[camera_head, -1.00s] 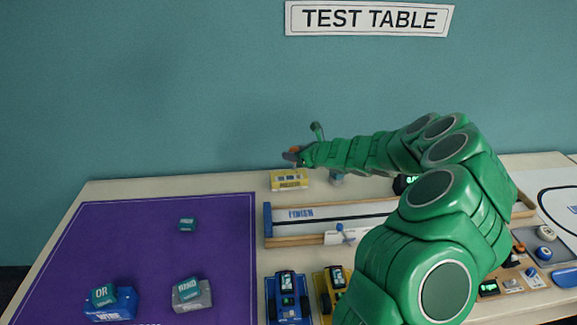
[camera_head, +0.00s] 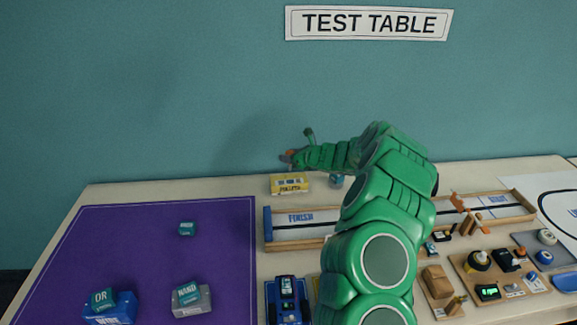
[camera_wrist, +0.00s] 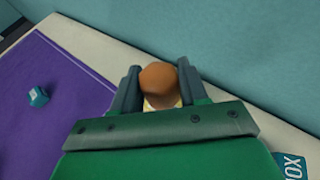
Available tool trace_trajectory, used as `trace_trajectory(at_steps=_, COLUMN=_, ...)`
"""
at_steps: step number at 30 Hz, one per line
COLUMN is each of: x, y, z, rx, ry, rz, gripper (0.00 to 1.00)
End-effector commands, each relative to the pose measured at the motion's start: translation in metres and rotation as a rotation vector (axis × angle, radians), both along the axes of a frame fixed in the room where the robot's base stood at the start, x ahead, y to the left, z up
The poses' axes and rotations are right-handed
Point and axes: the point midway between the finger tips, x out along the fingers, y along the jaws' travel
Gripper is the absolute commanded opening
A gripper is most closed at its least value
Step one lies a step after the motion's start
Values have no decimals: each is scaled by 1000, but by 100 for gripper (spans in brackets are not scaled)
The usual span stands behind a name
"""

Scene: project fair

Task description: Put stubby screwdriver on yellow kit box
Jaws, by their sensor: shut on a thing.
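The yellow kit box (camera_head: 289,188) stands at the back of the table against the wall side. My gripper (camera_head: 289,159) is just above it, shut on the stubby screwdriver. A small strip of yellow shows under the handle in the wrist view. I cannot tell whether the screwdriver touches the box.
A small blue object (camera_head: 336,181) stands right of the box. A wooden track (camera_head: 300,235) lies in front. A purple mat (camera_head: 130,250) with several blocks fills the left. Boards with parts (camera_head: 505,270) lie on the right. The wall (camera_head: 180,90) is close behind.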

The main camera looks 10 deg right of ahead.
Motion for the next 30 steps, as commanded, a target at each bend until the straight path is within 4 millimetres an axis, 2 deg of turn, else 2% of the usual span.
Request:
trace_trajectory(at_steps=9, x=19, y=1, z=-25, rx=-3, ry=3, rz=-2, gripper=13)
trace_trajectory(at_steps=21, x=29, y=1, z=-33, rx=-2, ry=-2, rz=-1, gripper=13)
trace_trajectory(at_steps=30, x=28, y=1, z=-64, rx=-1, ry=1, rz=0, gripper=13)
